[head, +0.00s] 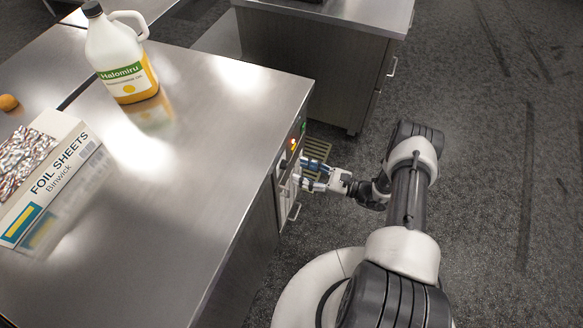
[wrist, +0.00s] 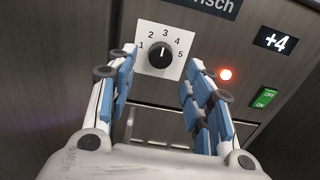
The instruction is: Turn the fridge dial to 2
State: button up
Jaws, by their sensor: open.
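The fridge dial (wrist: 159,55) is a round black knob on a white plate numbered 1 to 5, in the upper middle of the wrist view. Its white mark points up, close to the 3. My gripper (wrist: 161,64) is open, with one blue-padded finger on each side of the dial plate. I see no finger touching the knob; the exact distance to the panel is hard to tell. In the head view my gripper (head: 304,174) is at the fridge front, below the counter's right edge. The dial is too small to read there.
The fridge panel also has a lit orange lamp (wrist: 225,74), a "+4" display (wrist: 275,41) and a green switch (wrist: 265,98) right of the dial. A jug (head: 122,60) and a foil box (head: 52,182) stand on the steel counter (head: 190,190). The floor at right is clear.

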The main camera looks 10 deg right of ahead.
aim_at(287, 166)
jog(key=shift+x, duration=2.35)
jog(key=c, duration=1.1)
